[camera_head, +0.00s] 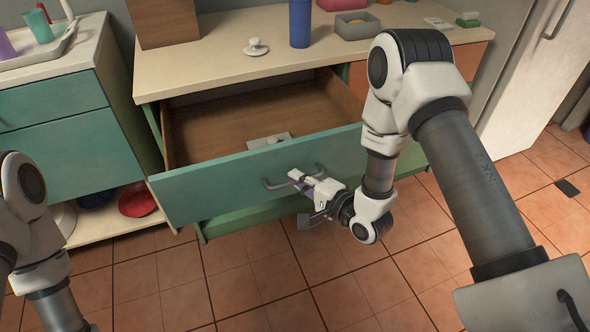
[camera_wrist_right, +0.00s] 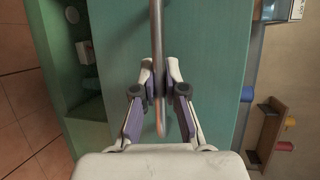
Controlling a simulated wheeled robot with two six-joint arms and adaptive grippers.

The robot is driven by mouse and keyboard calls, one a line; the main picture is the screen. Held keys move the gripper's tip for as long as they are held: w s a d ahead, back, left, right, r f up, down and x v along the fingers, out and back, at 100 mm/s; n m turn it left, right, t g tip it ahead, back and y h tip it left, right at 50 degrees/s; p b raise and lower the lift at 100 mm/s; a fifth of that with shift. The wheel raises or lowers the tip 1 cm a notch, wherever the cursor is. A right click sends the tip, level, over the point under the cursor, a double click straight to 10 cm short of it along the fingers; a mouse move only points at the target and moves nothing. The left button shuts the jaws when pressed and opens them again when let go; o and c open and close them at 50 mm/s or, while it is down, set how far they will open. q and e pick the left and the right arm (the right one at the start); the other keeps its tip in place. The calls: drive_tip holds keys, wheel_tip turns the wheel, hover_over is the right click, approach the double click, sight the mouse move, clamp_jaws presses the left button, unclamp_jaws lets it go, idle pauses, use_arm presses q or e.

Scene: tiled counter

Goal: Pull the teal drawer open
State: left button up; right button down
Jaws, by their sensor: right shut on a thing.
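The teal drawer (camera_head: 215,186) stands well out from the counter in the head view, with its wooden inside showing. Its grey bar handle (camera_head: 281,184) is on the front panel. My right gripper (camera_head: 299,178) is at the right part of this handle. In the right wrist view my right gripper (camera_wrist_right: 160,95) has its two fingers closed on either side of the handle bar (camera_wrist_right: 157,40), against the teal front (camera_wrist_right: 215,60). My left arm shows at the left edge of the head view, but its gripper is out of the picture.
A small light-coloured object (camera_head: 270,140) lies inside the drawer. On the countertop (camera_head: 215,68) are a white lidded piece (camera_head: 256,47), a blue cylinder (camera_head: 300,24) and a grey bin (camera_head: 357,27). A red bowl (camera_head: 137,203) sits on a low shelf at left. The tiled floor in front is clear.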

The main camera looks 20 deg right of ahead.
use_arm(q)
drive_tip(key=shift+s+r, duration=0.1)
drive_tip(key=shift+s, duration=0.25)
use_arm(e)
drive_tip(key=shift+s, duration=1.2)
drive_tip(key=c, duration=1.2)
unclamp_jaws()
drive_tip(key=v, duration=0.7)
drive_tip(key=shift+s+d, duration=0.15)
